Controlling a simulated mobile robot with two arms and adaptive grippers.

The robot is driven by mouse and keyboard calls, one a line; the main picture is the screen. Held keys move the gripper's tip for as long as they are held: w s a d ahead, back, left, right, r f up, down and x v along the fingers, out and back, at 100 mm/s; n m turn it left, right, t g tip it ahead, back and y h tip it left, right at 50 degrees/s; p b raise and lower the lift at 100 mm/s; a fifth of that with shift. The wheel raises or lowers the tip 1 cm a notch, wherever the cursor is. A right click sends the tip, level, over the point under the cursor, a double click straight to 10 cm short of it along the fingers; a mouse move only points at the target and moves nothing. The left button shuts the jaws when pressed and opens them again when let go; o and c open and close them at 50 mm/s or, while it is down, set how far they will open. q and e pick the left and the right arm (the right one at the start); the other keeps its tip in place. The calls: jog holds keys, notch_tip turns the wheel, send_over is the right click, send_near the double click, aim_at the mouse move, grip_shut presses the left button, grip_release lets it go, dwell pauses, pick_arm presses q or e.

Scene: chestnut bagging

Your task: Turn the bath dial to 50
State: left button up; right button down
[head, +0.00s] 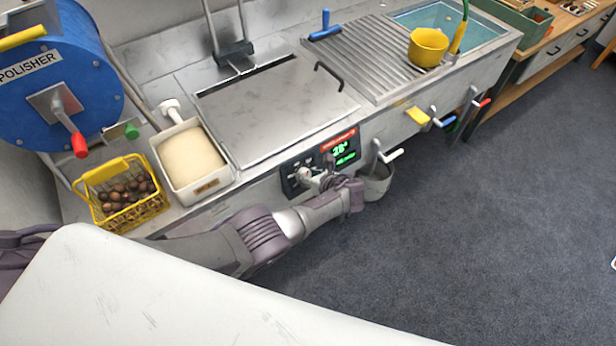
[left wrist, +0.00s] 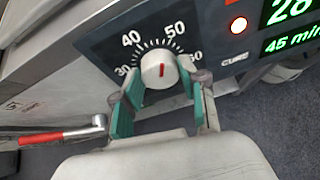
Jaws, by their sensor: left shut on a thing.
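The bath dial (left wrist: 158,70) is a pale grey round knob with a red mark on a dark panel with numbers 30, 40, 50 and 60. My left gripper (left wrist: 160,87) is shut on the knob, a teal-padded finger on either side. In the head view my left gripper (head: 318,182) reaches the panel, and its wrist hides part of the dial. My right gripper is not in view.
A green display (left wrist: 288,28) beside the dial reads 28 and 45 min, with a lit red light. A red-handled lever (left wrist: 45,137) is left of the gripper. A yellow chestnut basket (head: 130,210) and a white bin (head: 190,160) stand on the counter.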

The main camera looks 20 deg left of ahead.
pick_arm(q)
jog(key=shift+d+f+m+g+b, duration=0.1)
jog(key=shift+m+g+b, duration=0.25)
jog(key=shift+m, duration=0.45)
jog(key=shift+y, duration=0.4)
jog(key=o, duration=1.2)
jog(key=shift+c, duration=0.2)
jog(key=v, duration=0.7)
jog(key=shift+d, duration=0.15)
